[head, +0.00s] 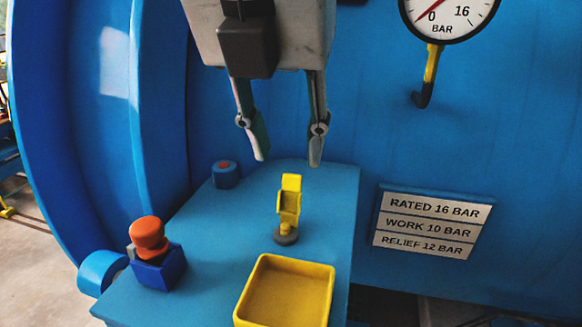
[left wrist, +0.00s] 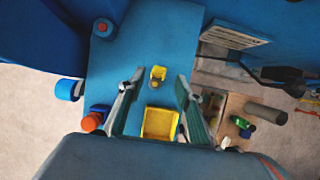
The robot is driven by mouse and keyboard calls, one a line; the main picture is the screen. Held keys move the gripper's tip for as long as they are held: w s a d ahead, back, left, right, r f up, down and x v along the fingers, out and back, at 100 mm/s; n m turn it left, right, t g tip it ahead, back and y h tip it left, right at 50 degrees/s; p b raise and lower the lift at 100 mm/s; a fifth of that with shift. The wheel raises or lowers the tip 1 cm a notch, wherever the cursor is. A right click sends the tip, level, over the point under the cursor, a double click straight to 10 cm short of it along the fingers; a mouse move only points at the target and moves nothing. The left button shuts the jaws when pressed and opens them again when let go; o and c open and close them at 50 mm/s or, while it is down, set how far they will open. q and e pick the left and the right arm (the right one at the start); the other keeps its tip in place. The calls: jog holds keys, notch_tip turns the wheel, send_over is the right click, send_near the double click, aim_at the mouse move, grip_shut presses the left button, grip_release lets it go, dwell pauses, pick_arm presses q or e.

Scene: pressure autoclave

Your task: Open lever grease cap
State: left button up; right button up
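A yellow lever piece (head: 289,200) stands upright on a round grey base on the blue ledge; I take it to be the lever grease cap. It also shows between the fingers in the left wrist view (left wrist: 158,73). My left gripper (head: 288,161) is open and empty, its two fingers pointing down above the lever and apart from it. In the left wrist view the open fingers (left wrist: 160,76) lie on either side of the lever. My right gripper is not seen in the head view.
A yellow tray (head: 239,318) sits in front of the lever. An orange knob (head: 149,236) on a dark blue block stands left, and a small blue cylinder (head: 225,176) with a red top behind. A rating plate (head: 428,222) and pressure gauge (head: 447,15) are at right.

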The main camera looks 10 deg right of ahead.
aim_at(292, 175)
pick_arm(q)
jog(key=shift+x, duration=2.6)
grip_shut()
